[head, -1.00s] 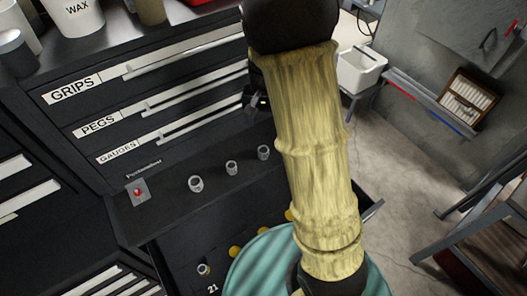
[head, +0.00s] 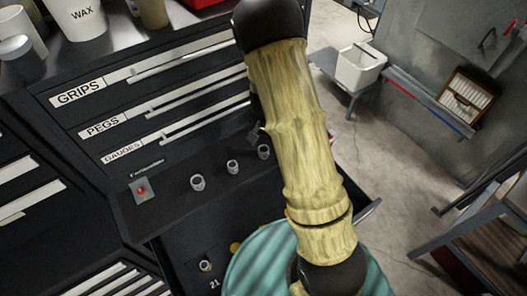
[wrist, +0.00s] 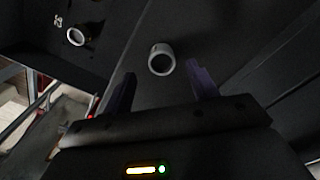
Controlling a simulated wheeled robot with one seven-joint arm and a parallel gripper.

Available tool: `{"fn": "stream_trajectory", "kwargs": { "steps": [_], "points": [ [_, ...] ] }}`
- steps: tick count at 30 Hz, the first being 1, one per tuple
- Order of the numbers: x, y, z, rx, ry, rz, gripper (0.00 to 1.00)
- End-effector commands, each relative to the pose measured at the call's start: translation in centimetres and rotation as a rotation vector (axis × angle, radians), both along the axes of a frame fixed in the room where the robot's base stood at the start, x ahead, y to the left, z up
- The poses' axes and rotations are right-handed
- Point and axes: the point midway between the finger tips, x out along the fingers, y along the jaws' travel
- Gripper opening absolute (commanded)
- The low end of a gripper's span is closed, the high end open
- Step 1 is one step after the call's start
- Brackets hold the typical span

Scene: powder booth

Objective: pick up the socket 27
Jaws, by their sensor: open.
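In the head view, three grey sockets stand in a row on the black ledge: a left one (head: 197,182), a middle one (head: 233,167) and a right one (head: 263,151). I cannot read a 27 on any of them. My gripper (head: 257,132) is mostly hidden behind my arm, close to the right socket. In the wrist view, my open gripper (wrist: 160,70) has a grey socket (wrist: 161,59) between and just beyond its fingertips, with nothing held. Another socket (wrist: 76,36) sits farther left beside a small, unclear label.
An open drawer (head: 178,249) below the ledge holds a socket (head: 205,265) by the label 21 and yellow spots. A red button box (head: 141,190) sits at the ledge's left end. Drawer fronts rise behind the ledge. A teal round surface (head: 262,262) is in front.

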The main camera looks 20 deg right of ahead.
Motion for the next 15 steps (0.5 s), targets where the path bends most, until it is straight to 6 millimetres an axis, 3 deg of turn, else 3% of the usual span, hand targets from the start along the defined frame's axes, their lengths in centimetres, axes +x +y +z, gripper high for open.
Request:
{"fn": "stream_trajectory", "kwargs": {
  "steps": [5, 15],
  "points": [
    [-0.1, 0.1, -0.9, 0.000, 0.004, -0.001, 0.59],
    [-0.1, 0.4, -4.6, 0.001, 0.002, -0.001, 0.59]
  ]
}}
